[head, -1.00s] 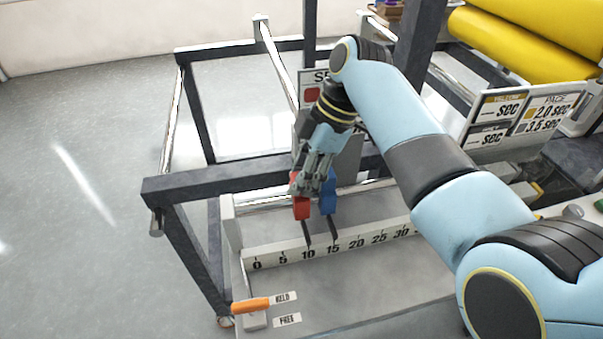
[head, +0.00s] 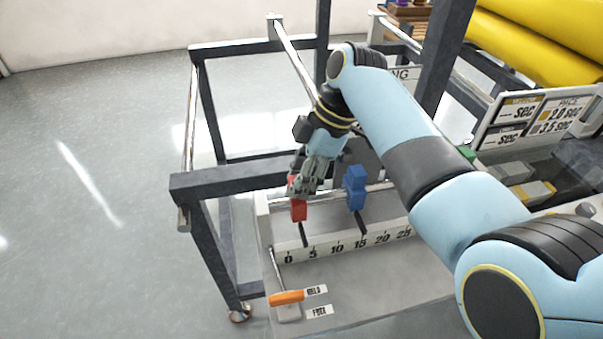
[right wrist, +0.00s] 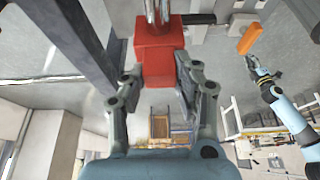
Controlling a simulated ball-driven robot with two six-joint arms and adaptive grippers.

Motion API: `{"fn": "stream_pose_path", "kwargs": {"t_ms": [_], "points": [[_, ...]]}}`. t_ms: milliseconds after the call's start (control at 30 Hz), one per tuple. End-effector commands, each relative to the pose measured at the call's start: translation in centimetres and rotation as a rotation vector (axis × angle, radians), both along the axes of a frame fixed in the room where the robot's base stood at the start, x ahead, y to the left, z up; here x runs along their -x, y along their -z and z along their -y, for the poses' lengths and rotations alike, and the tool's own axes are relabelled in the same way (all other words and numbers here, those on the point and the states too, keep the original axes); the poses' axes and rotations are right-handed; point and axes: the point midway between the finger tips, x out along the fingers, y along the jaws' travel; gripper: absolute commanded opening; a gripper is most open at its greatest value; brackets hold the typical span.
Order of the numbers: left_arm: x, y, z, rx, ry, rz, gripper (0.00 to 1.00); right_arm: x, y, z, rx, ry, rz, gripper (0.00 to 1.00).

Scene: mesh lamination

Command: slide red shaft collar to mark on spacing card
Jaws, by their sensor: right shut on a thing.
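The red shaft collar (head: 298,210) sits on the silver rail, its dark pointer just short of the 5 on the numbered scale (head: 330,246). My right gripper (head: 299,188) is shut on it from above. In the right wrist view the red collar (right wrist: 160,55) is between the two fingers (right wrist: 158,82). A blue collar (head: 355,187) is apart to the right, its pointer near 15. The spacing card (head: 402,74) is mostly hidden behind my right arm; only "NG" shows. My left gripper (right wrist: 262,76) shows small in the right wrist view, its jaws unclear.
An orange lever (head: 287,297) lies at the front left, beside HELD and FREE labels. Dark frame bars (head: 235,182) stand close behind and left of the rail. A pace sign (head: 535,115) and yellow rollers (head: 540,45) are at the right.

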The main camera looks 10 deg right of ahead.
Motion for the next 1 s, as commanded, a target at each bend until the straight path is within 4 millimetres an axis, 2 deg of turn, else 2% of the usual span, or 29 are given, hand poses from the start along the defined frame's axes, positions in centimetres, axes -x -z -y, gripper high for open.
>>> {"fn": "stream_pose_path", "kwargs": {"t_ms": [100, 133, 300, 433, 533, 667, 1000], "points": [[0.0, 0.0, 0.4, 0.004, -0.002, 0.001, 0.0, -0.2, 0.0, 0.6, 0.012, 0.002, 0.006, 0.0], [0.0, 0.1, 0.9, 0.01, -0.003, 0.001, 0.0, -0.2, 0.0, 0.6, 0.012, 0.002, 0.006, 0.33], [0.0, 0.3, 3.9, 0.046, -0.014, 0.001, 0.0, -0.2, 0.0, 0.5, 0.01, 0.002, 0.006, 0.52], [0.0, 0.3, 3.6, 0.043, -0.014, 0.001, 0.0, -0.2, -0.1, 0.5, 0.01, 0.002, 0.005, 0.52], [0.2, 0.2, 1.8, 0.021, -0.007, -0.001, 0.0, -0.2, -0.1, 0.5, 0.01, 0.002, 0.005, 0.52], [0.2, 0.2, 2.0, 0.023, -0.008, -0.002, 0.0, -0.3, -1.0, 0.9, 0.01, 0.002, 0.008, 0.52], [0.2, 0.2, 2.2, 0.026, -0.009, -0.001, 0.0, -0.4, -7.8, 3.4, 0.012, 0.003, 0.01, 0.52]]}}
